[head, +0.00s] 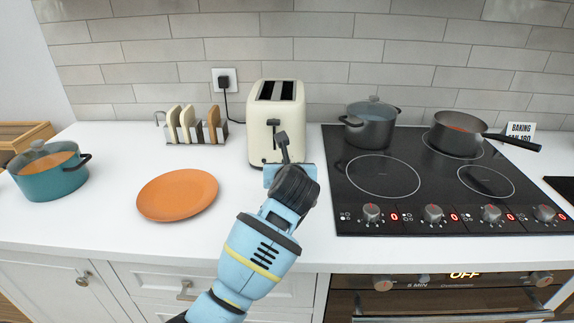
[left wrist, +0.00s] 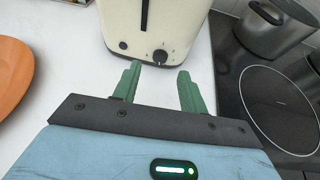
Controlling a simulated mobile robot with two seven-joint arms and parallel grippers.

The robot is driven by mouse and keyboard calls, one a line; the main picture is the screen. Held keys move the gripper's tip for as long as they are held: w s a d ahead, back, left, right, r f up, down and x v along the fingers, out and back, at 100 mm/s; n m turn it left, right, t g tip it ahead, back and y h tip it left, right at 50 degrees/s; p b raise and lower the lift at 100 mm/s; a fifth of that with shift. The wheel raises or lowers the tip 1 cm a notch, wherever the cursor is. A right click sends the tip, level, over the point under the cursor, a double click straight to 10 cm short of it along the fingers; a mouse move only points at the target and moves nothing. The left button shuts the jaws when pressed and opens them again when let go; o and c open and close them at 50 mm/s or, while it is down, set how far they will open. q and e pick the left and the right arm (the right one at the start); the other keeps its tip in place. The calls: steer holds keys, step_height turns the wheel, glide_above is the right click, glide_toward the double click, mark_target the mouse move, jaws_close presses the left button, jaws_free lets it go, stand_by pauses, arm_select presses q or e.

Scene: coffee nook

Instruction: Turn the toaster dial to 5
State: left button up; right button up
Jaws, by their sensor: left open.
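The cream toaster (head: 262,105) stands on the white counter against the wall, with two slots on top. It also fills the top of the left wrist view (left wrist: 190,22). Its small dark dial (left wrist: 160,56) is low on the front face, to the right of the vertical lever slot; the setting is too small to read. My left gripper (left wrist: 160,70) is open and empty, its green fingers pointing at the toaster front with the dial between their lines, apart from it. In the head view my wrist hides the dial. My right gripper is not in view.
A black cooktop (head: 370,205) with a grey pot (head: 370,128) and a saucepan (head: 458,130) lies to the right. An orange plate (head: 177,194), a toast rack (head: 193,132) and a teal pot (head: 48,178) are to the left. A cord runs from the wall socket (head: 224,80).

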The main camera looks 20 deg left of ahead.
arm_select(q)
steer(key=shift+x, duration=2.15)
jaws_close()
